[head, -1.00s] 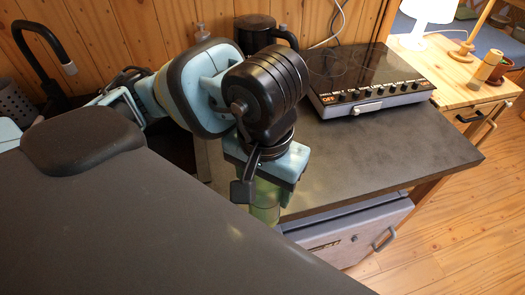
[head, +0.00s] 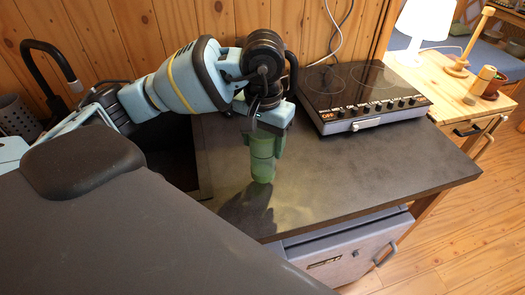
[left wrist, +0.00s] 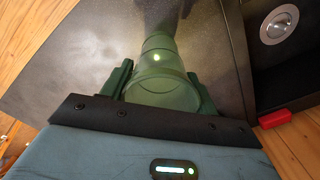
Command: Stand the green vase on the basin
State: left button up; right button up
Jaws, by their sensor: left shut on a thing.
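The green vase (head: 262,168) is upright, a translucent green vessel. My left gripper (head: 264,143) is shut on its upper part and holds it over the dark counter, to the right of the basin. I cannot tell whether its foot touches the counter. In the left wrist view the vase (left wrist: 160,65) sits between the two green fingers, its round mouth toward the camera. The basin (head: 168,152) is a dark sunken sink, partly hidden by my left arm. Its round metal drain (left wrist: 278,25) shows in the left wrist view. My right gripper is not in view.
A black hob (head: 360,90) with a row of knobs stands on the counter's back right. The counter (head: 370,170) is bare in front of it. A curved black tap (head: 50,65) rises at the left. A wooden side table with a white lamp (head: 420,25) stands at the right.

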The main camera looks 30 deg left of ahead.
pick_arm(q)
jog(key=shift+f, duration=1.95)
jog(key=o, duration=1.1)
jog(key=shift+c, duration=0.2)
notch_tip(320, 180, up, 12)
jog(key=shift+r, duration=0.25)
jog(key=shift+d, duration=0.1)
